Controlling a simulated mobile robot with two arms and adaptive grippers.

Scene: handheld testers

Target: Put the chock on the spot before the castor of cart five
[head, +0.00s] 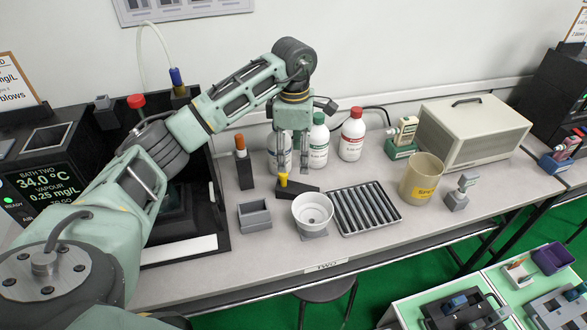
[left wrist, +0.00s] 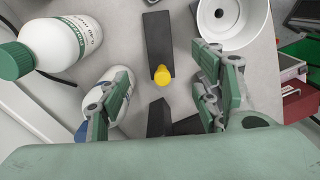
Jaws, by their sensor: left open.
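A black wedge-like block with a yellow knob, which looks like the chock (head: 302,189), lies on the bench behind the white bowl. It also shows in the left wrist view (left wrist: 158,40), its yellow knob toward my gripper. My left gripper (head: 292,158) points down just above and behind it, open and empty. In the left wrist view the fingers (left wrist: 155,88) stand apart on either side of the line of the knob, with nothing between them. My right gripper is not in view. No castor, marked spot or cart number can be made out.
A white bowl (head: 313,212), a ribbed tray (head: 366,207), a grey box (head: 254,214) and a dark stand with an orange top (head: 244,168) surround the block. Bottles, including a green-capped one (head: 318,141), stand close behind. Carts or trolleys (head: 405,310) stand at lower right.

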